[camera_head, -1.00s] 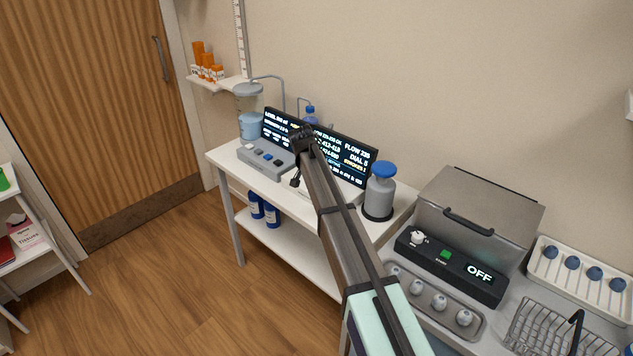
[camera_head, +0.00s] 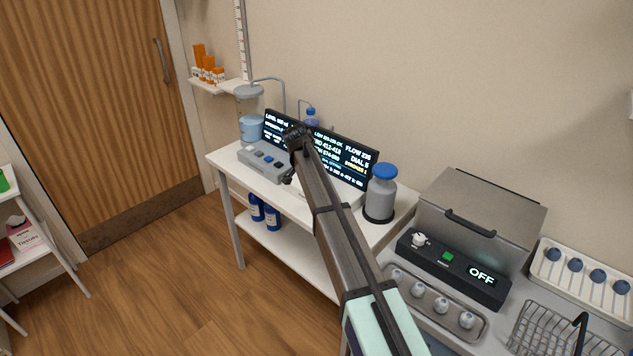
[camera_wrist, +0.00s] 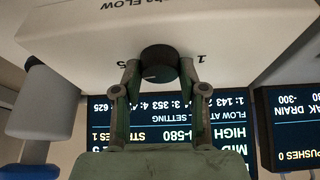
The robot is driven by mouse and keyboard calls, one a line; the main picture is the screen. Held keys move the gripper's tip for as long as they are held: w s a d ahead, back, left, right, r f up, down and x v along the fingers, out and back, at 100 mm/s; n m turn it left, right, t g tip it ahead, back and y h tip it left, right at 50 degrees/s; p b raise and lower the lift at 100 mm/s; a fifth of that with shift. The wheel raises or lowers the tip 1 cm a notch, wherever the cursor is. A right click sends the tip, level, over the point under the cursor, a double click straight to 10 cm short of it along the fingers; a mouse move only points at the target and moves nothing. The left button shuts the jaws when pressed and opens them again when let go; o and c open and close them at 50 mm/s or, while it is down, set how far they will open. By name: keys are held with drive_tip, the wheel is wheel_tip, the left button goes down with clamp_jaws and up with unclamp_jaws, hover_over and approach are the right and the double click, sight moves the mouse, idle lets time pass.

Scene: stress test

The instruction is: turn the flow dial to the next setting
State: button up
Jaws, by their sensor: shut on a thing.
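The flow dial (camera_wrist: 159,58) is a dark round knob on the face of a white box (camera_wrist: 75,40), seen upside down in the wrist view. The box carries the word FLOW and the marks 1 and 5. My gripper (camera_wrist: 160,72) has one finger on each side of the dial and is shut on it.
A grey button box (camera_head: 262,160) stands left of my gripper on the white bench (camera_head: 225,160). A grey bottle with a blue cap (camera_head: 381,195) stands to the right. A steel-lidded unit reading OFF (camera_head: 470,275) is further right. The floor in front is open.

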drive_tip(key=o, duration=1.1)
drive_tip(key=shift+f, duration=0.1)
drive_tip(key=shift+o, duration=0.2)
drive_tip(key=v, duration=1.2)
